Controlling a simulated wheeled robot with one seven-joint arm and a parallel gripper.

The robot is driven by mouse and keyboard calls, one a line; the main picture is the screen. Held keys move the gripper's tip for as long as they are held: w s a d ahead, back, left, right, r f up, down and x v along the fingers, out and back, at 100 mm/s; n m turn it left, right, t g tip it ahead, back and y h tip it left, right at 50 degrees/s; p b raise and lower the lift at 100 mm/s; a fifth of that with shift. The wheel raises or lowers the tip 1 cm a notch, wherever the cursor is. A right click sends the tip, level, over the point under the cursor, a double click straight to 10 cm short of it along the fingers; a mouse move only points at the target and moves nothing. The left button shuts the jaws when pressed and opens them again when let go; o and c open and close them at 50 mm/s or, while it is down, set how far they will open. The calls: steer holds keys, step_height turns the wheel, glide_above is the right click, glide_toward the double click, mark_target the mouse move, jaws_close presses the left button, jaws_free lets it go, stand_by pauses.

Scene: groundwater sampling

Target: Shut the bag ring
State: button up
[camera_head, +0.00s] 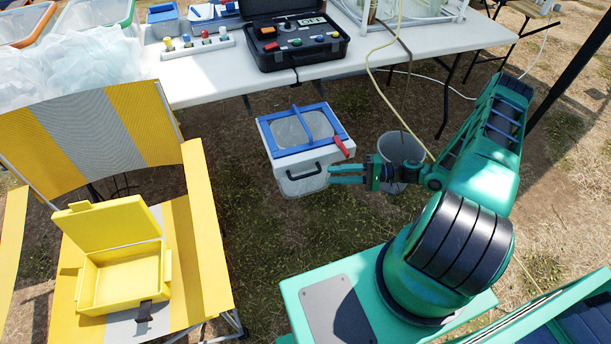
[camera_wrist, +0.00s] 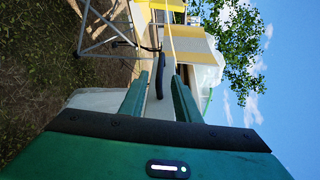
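A white box (camera_head: 311,166) stands on the grass in front of the table. A blue square frame (camera_head: 309,148), which looks like the bag ring, lies on its top around a pale bag-like surface (camera_head: 290,132). A thin blue bar crosses it at a slant. A red lever (camera_head: 342,147) sticks out at its right corner. My gripper (camera_head: 331,174) is beside the box's right front side, just below the lever, fingers pointing left. In the wrist view the fingers (camera_wrist: 160,85) are apart, with a black curved handle (camera_wrist: 160,72) showing between them, not clearly touched.
A white table (camera_head: 190,75) with a black instrument case (camera_head: 292,40) stands behind the box. A grey bucket (camera_head: 402,150) is right behind my gripper. A yellow and grey chair (camera_head: 205,235) holding an open yellow box (camera_head: 125,280) is at the left. Grass between chair and white box is clear.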

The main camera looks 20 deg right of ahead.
mark_target(306, 175)
steer(key=x, duration=1.1)
steer(key=shift+w, duration=0.1)
steer(key=shift+d, duration=0.1)
steer(key=shift+c, duration=0.5)
